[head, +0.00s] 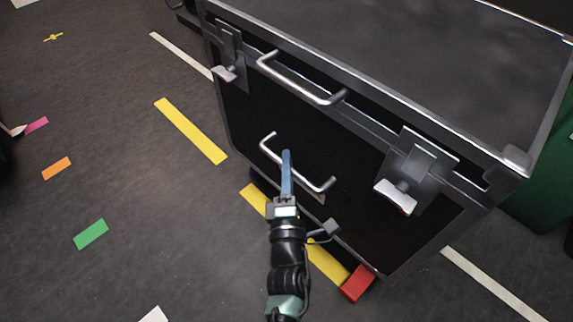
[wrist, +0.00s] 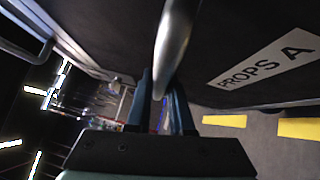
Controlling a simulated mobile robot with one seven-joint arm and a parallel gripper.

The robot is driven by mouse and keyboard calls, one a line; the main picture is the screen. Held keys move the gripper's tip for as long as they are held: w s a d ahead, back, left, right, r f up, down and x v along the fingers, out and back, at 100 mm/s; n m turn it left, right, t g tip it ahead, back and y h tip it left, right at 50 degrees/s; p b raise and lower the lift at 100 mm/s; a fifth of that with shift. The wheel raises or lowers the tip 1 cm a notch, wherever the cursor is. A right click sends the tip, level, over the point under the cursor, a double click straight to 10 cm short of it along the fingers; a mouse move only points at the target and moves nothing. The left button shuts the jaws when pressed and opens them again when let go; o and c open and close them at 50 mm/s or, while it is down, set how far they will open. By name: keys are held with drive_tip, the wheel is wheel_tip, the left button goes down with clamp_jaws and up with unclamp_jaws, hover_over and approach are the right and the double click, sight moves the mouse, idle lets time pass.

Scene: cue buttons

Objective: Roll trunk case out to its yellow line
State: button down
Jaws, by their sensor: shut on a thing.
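The trunk case (head: 330,165) is large and black with metal edges and latches; it fills the upper right of the head view. Its front has an upper handle (head: 300,82) and a lower handle (head: 318,186). My gripper (head: 287,158) is shut on the lower handle; in the wrist view the bar (wrist: 172,50) runs up from between the fingers. A yellow line in two pieces lies on the floor: one piece (head: 190,130) left of the case, the other (head: 328,263) along its lower front edge, partly behind my arm. The case label reads "PROPS A" (wrist: 265,62).
A red block (head: 357,284) sits at the case's lower front corner. White floor strips (head: 180,54) run behind and right of the case. Green (head: 91,234), orange (head: 56,168) and pink (head: 36,125) marks lie on the open floor at left. A green object (head: 545,190) stands at right.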

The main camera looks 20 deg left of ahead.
drive_tip(key=shift+s+a, duration=0.1)
drive_tip(key=shift+s, duration=0.15)
drive_tip(key=c, duration=0.8)
unclamp_jaws()
drive_tip(key=p+v, duration=0.4)
drive_tip(key=v, duration=0.9)
drive_tip(key=shift+a, duration=0.1)
